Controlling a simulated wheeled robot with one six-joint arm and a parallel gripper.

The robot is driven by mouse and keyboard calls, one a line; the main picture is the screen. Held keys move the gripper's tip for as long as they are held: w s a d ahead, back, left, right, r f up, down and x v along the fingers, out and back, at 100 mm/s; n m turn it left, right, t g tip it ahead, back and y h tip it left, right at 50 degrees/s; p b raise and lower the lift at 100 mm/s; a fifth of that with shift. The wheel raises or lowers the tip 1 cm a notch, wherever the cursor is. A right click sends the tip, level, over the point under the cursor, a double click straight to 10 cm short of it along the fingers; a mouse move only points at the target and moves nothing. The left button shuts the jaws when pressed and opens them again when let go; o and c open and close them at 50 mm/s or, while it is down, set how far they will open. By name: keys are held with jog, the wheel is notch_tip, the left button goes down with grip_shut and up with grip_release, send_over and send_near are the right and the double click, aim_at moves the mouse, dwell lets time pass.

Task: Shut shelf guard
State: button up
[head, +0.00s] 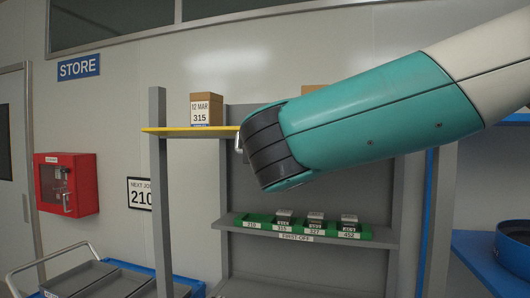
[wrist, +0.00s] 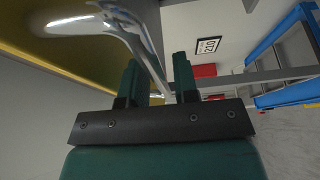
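The shelf guard (head: 180,130) appears as a yellow-edged panel, seen nearly edge-on and level at the upper shelf in the head view. Its yellow surface (wrist: 75,55) fills the upper left of the wrist view. A silver bar handle (wrist: 140,40) hangs from it, and its end also shows in the head view (head: 238,144). My gripper (wrist: 158,75) has two green fingers standing apart, with part of the handle in the gap between them. A firm grip does not show. In the head view my arm hides the fingers and the guard's right part.
A box marked 315 (head: 206,109) stands above the panel, between grey posts (head: 158,190). A lower shelf (head: 375,236) holds green bins with several small items. A red cabinet (head: 66,184) hangs at left; a cart (head: 75,279) stands below. Blue racking (head: 480,255) is at right.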

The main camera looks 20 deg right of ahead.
grip_shut()
jog(key=shift+r, duration=0.15)
notch_tip(320, 180, up, 5)
jog(key=m+g+y+p, duration=0.1)
jog(key=g+p, duration=0.2)
jog(key=p, duration=0.1)
jog(key=m+g+y+p, duration=0.1)
jog(key=g+p, duration=0.1)
jog(key=p, duration=0.2)
jog(key=m+g+y+p, duration=0.1)
jog(key=g+y+p, duration=0.1)
jog(key=g+p, duration=0.1)
jog(key=shift+s+r+g+p, duration=0.2)
jog(key=shift+g+p, duration=0.1)
jog(key=shift+p, duration=0.15)
jog(key=shift+w+d+r+m+g+y, duration=0.2)
jog(key=shift+r+g+y, duration=0.2)
jog(key=shift+g, duration=0.35)
jog(key=shift+w+d+r+m+g+y, duration=0.15)
jog(key=shift+w+r+g+y, duration=0.25)
jog(key=shift+g, duration=0.3)
jog(key=shift+w+d+r+m+g+y, duration=0.15)
jog(key=shift+r+g+y, duration=0.1)
jog(key=shift+g+y, duration=0.4)
jog(key=shift+s+a, duration=0.1)
jog(key=shift+a, duration=0.05)
jog(key=shift+r, duration=0.1)
